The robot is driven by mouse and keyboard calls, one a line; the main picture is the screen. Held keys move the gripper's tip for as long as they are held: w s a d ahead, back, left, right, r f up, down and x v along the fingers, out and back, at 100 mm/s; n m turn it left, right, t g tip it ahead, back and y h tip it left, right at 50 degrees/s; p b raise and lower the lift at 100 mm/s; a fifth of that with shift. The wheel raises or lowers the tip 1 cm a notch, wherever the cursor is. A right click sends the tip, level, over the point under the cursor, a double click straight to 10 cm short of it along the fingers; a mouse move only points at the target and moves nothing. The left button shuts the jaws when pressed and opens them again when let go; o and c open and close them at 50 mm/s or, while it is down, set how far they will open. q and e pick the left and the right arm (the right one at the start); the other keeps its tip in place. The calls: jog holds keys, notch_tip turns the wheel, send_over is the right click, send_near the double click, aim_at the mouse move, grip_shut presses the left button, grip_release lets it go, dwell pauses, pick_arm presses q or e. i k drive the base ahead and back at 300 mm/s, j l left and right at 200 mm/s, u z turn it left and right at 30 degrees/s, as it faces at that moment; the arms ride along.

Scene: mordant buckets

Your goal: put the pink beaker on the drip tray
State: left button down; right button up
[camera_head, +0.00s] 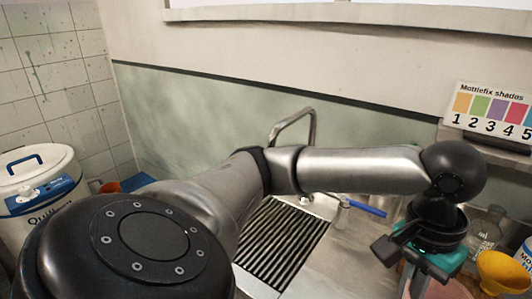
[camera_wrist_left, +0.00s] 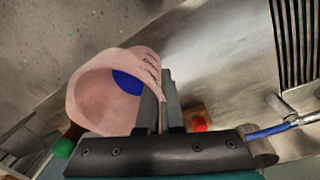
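The pink beaker (camera_wrist_left: 92,100) is in the left wrist view, its wide mouth toward the camera, with printed marks on its wall and a blue patch showing inside. My left gripper (camera_wrist_left: 163,92) has its two dark fingers on either side of the beaker's wall, close together. In the head view a bit of pink beaker (camera_head: 453,289) shows below my left gripper at the bottom right; the fingertips are hidden there. The black ribbed drip tray (camera_head: 284,246) lies left of the gripper, and shows at the top right of the wrist view (camera_wrist_left: 297,40). My right gripper is out of view.
A glass flask (camera_head: 487,226), a yellow funnel (camera_head: 503,271) and a shade card (camera_head: 492,115) are at the right. A white lidded drum (camera_head: 40,185) stands far left. My arm crosses above the tray.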

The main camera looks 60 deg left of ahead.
aim_at(270, 241)
jog(key=j+u, duration=0.1)
jog(key=u, duration=0.35)
jog(key=j+u, duration=0.1)
jog(key=u, duration=0.35)
jog(key=j+u, duration=0.1)
jog(key=u, duration=0.75)
jog(key=j+u, duration=0.1)
jog(key=u, duration=0.35)
jog(key=i+j, duration=0.1)
jog(key=i, duration=0.2)
jog(key=i+z, duration=0.1)
jog(key=z, duration=0.35)
jog(key=i+z, duration=0.15)
jog(key=z, duration=0.25)
jog(key=i+j+z, duration=0.1)
jog(key=z, duration=0.35)
